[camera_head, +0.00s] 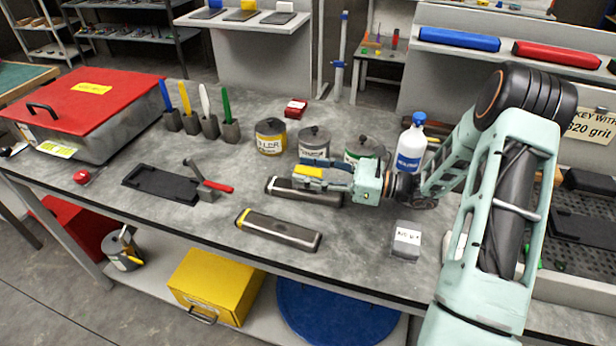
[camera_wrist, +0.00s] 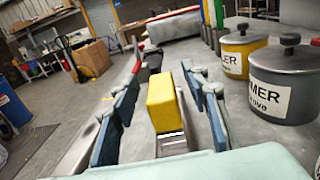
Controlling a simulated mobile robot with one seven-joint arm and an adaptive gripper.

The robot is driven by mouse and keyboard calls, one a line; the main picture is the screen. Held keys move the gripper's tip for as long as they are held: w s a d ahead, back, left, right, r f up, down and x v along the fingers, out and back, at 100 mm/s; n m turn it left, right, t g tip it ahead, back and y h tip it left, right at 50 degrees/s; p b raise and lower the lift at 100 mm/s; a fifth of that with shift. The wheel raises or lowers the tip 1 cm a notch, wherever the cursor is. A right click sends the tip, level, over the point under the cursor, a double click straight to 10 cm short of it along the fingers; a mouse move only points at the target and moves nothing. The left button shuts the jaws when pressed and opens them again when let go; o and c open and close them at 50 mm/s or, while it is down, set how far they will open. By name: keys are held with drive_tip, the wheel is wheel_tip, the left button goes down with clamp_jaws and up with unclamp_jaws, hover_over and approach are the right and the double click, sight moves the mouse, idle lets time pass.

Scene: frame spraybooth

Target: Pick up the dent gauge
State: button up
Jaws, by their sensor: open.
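My gripper (camera_head: 302,171) is open above the middle of the grey workbench (camera_head: 350,240), pointing left. A yellow block (camera_wrist: 165,100) is between its blue-padded fingers in the wrist view, with a gap on each side; the yellow (camera_head: 309,172) also shows between them in the head view. A slotted metallic piece (camera_wrist: 172,141) shows just below the block. A long dark bar (camera_head: 290,193) lies under the gripper, its far side partly hidden. A similar bar with a yellow end (camera_head: 278,230) lies nearer the front edge. I cannot tell for certain which item is the dent gauge.
Several lidded cans (camera_head: 270,137) stand behind the gripper, and a white bottle with a blue cap (camera_head: 411,145) stands to the right. A black tray (camera_head: 160,184) and red-handled tool (camera_head: 212,186) lie left. A labelled grey block (camera_head: 406,243) is at front right.

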drive_tip(key=shift+c, duration=0.6)
clamp_jaws()
drive_tip(key=shift+r, duration=0.15)
